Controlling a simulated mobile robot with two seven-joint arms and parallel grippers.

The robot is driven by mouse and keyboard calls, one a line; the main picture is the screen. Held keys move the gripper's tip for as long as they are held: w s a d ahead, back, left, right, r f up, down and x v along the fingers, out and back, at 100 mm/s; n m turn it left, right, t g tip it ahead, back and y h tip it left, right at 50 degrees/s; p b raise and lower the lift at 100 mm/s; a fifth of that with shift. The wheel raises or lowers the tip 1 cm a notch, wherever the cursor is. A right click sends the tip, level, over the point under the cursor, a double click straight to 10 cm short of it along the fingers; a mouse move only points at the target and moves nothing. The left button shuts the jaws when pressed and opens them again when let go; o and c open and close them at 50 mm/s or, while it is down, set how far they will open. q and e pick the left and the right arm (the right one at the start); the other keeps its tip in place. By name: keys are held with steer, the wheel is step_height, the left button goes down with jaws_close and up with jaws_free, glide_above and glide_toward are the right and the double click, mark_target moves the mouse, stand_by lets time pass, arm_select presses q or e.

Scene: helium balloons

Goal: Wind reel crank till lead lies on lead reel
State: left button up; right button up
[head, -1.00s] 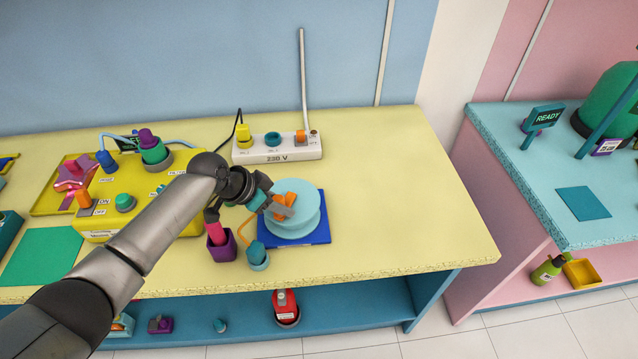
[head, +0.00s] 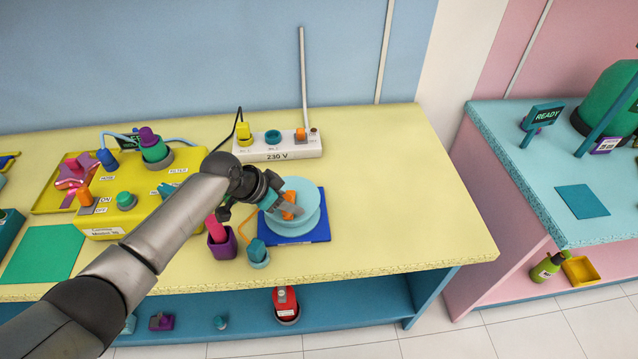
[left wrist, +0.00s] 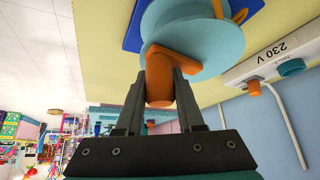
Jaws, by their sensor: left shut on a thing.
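The lead reel (head: 302,223) is a light-blue spool on a dark-blue base plate (head: 322,232) near the front of the yellow table. Its orange crank (head: 289,208) sits on top. My left gripper (head: 280,205) is shut on the crank's knob. In the left wrist view the gripper fingers (left wrist: 160,92) clasp the orange knob (left wrist: 159,82), with the reel (left wrist: 205,40) just beyond. The orange lead (head: 247,226) runs from beside the reel to a teal plug in a light-blue holder (head: 258,256). My right gripper is not in view.
A white 230 V power strip (head: 277,147) lies behind the reel. A purple cup (head: 222,245) stands just left of the teal plug, and a yellow machine (head: 125,210) stands further left. The table right of the reel is clear.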

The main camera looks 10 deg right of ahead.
arm_select(q)
steer(key=shift+d, duration=0.6)
steer(key=shift+w+d+b, duration=0.2)
steer(key=shift+d+b, duration=0.15)
steer(key=shift+d, duration=0.15)
